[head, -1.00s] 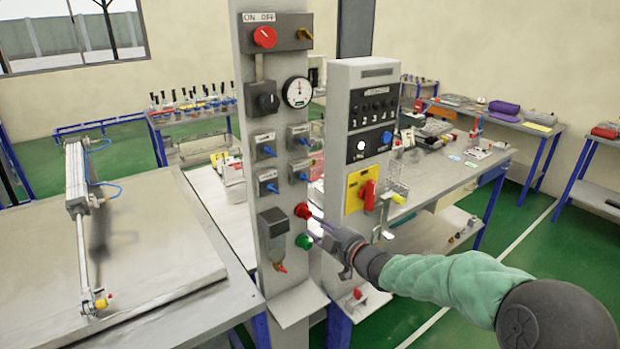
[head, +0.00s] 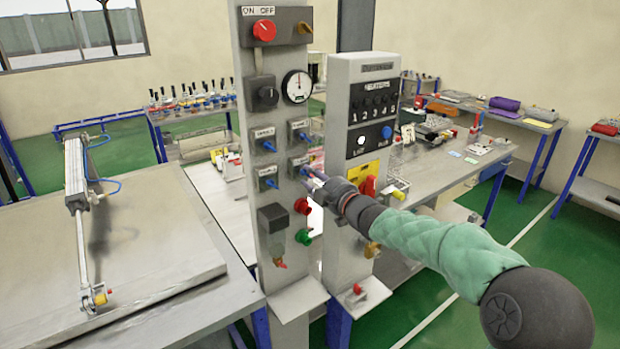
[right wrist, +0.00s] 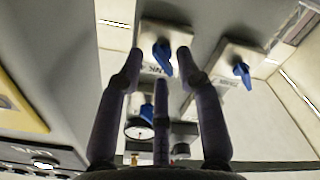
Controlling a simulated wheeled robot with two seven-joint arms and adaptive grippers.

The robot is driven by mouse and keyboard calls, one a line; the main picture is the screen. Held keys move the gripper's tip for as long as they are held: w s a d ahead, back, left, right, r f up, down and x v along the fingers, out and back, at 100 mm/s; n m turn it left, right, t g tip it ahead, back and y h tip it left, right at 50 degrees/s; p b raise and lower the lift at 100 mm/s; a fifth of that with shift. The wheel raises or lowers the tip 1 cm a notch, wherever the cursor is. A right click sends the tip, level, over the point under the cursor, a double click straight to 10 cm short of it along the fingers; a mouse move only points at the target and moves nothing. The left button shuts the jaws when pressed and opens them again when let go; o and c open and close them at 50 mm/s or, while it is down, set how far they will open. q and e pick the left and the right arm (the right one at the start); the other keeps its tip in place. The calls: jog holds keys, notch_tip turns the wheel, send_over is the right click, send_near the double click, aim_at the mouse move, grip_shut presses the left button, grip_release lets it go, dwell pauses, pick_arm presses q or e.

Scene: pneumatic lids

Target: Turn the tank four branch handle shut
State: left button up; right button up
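Four-branch panel: the lower right branch valve (head: 298,163) is a grey block with a blue handle (right wrist: 162,56), on the grey upright panel (head: 252,190). Its label is too small to read fully, so I cannot confirm the tank number. My right gripper (right wrist: 159,56) is open, its fingertips on either side of this blue handle. I cannot tell whether they touch it. In the head view, the fingers (head: 312,180) partly hide the handle. The other blue handles are at lower left (head: 268,182), upper left (head: 268,146) and upper right (head: 303,136). My left gripper is not in view.
A red button (head: 302,206) and a green button (head: 304,236) sit just below my right gripper. A pressure gauge (head: 297,87) and a red on/off knob (head: 264,30) are above. A second grey control post (head: 340,125) stands close on the right, beside my arm.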

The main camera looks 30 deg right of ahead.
jog(key=shift+w+a, duration=0.1)
jog(key=shift+w, duration=0.7)
grip_shut()
jog(key=shift+r, duration=0.1)
jog(key=shift+m+p, duration=6.1)
jog(key=shift+m, duration=2.8)
jog(key=shift+f, duration=0.2)
